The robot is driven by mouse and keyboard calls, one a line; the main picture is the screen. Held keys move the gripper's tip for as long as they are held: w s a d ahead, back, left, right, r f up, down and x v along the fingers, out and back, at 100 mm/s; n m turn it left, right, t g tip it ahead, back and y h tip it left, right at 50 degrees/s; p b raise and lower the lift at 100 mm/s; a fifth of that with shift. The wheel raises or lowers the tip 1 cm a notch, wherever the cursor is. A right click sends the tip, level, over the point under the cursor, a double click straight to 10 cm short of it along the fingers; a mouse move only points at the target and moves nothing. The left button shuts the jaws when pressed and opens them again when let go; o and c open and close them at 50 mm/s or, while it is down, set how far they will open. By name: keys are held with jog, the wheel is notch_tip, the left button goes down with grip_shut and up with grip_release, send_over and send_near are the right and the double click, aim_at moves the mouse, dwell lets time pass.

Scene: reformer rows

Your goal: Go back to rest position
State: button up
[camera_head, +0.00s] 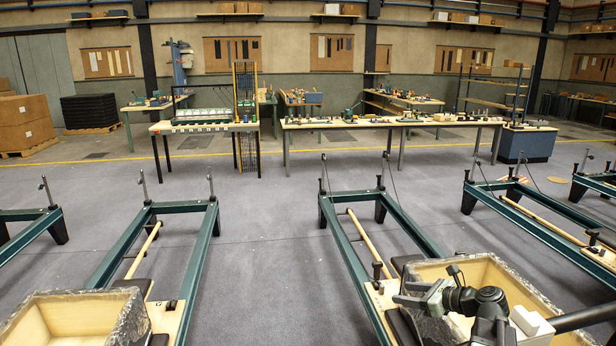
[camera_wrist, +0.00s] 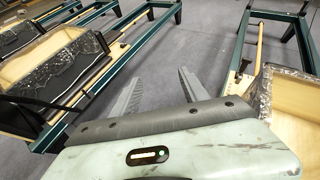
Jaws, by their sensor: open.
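My gripper (camera_head: 409,294) is at the lower right of the head view, at the end of my dark arm, in front of a wooden box. In the wrist view my gripper (camera_wrist: 157,92) shows two grey fingers spread apart with only grey floor between them. It is open and empty. My folded arm hides part of the box behind it.
Green reformer frames (camera_head: 200,258) stand in a row, with grey floor (camera_head: 265,250) between them. Wooden boxes lined with clear wrap sit at the lower left (camera_head: 75,318) and lower right (camera_head: 480,275). A long workbench (camera_head: 390,122) with tools stands at the back.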

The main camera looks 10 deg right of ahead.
jog(key=a+f+n+g+p, duration=0.1)
jog(key=a+f+n+g, duration=0.2)
jog(key=a, duration=0.8)
jog(key=a+f+n+g+p, duration=0.1)
jog(key=a+n+g, duration=0.1)
jog(key=a+n, duration=0.6)
jog(key=s+a+f+n+g+h, duration=0.35)
jog(key=s+a+n, duration=0.3)
jog(key=a, duration=0.35)
jog(key=s+d+f+n+g+h, duration=0.2)
jog(key=s+d+n+h, duration=0.1)
jog(key=d+n, duration=0.4)
jog(key=s+n, duration=0.1)
jog(key=n, duration=0.2)
jog(key=shift+s+d+f+n+h+p, duration=0.15)
jog(key=shift+f+n+h+p, duration=0.15)
jog(key=shift+n+h+p, duration=0.1)
jog(key=shift+d, duration=0.1)
